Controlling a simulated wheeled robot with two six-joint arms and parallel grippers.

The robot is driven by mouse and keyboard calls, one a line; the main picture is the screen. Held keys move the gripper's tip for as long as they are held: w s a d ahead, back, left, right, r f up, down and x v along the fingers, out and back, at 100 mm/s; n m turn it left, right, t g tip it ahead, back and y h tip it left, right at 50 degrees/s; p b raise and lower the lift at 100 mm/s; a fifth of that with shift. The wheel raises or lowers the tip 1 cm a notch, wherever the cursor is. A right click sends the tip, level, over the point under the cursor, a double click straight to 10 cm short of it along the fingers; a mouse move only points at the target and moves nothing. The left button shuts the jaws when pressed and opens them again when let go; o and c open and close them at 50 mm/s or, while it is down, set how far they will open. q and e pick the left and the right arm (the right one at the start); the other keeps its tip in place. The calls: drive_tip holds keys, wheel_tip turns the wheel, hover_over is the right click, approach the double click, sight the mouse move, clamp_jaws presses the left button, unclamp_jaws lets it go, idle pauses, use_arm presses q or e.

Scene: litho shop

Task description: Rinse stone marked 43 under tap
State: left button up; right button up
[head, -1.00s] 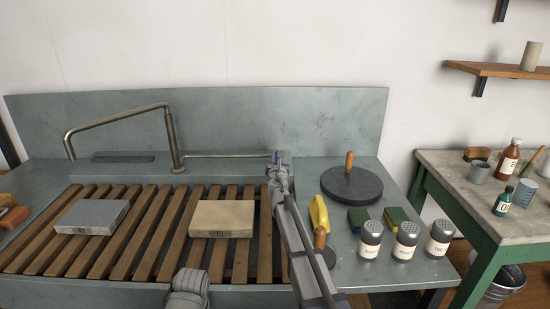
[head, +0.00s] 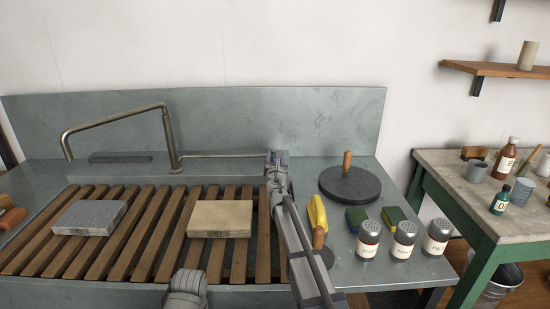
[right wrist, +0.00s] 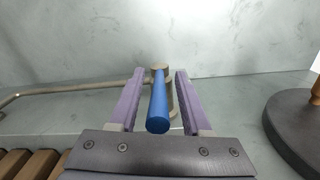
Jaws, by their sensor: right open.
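A grey stone (head: 90,217) and a tan stone (head: 221,218) lie flat and apart on the slatted rack (head: 158,235); any marks on their front faces are too small to read. The bent metal tap pipe (head: 169,140) stands behind the rack, its spout end out to the left. My right gripper (head: 277,156) is at the right end of the thin pipe behind the rack. In the right wrist view, its purple fingers (right wrist: 157,100) are open on either side of a blue tap handle (right wrist: 158,102), with gaps on both sides. My left gripper is not in view.
A metal splashback (head: 230,118) stands behind. A green-legged table (head: 470,205) with bottles is at right.

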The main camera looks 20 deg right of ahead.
drive_tip(key=v, duration=0.7)
drive_tip(key=shift+s, duration=0.15)
